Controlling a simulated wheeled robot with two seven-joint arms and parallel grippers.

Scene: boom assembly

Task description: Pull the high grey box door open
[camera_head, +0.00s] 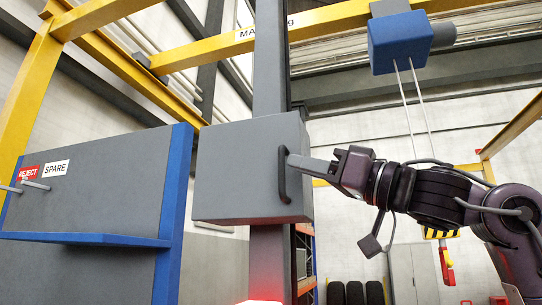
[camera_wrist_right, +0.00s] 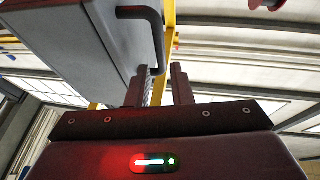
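The high grey box (camera_head: 235,168) is fixed to a tall grey post. Its front door looks shut flush. A dark vertical bar handle (camera_head: 282,178) stands near the door's right edge; it also shows at the top of the right wrist view (camera_wrist_right: 156,30). My right gripper (camera_head: 302,162) reaches in from the right with its fingertips at the handle. In the right wrist view its two fingers (camera_wrist_right: 160,78) are apart, with the handle's near end by the gap between the tips. I cannot tell whether they touch it. My left gripper is out of view.
A grey panel with a blue frame (camera_head: 175,215) and ledge, labelled REJECT and SPARE, stands left of the box. A blue hoist (camera_head: 400,42) hangs from a yellow beam above. A yellow and red pendant (camera_head: 446,262) hangs below my right arm.

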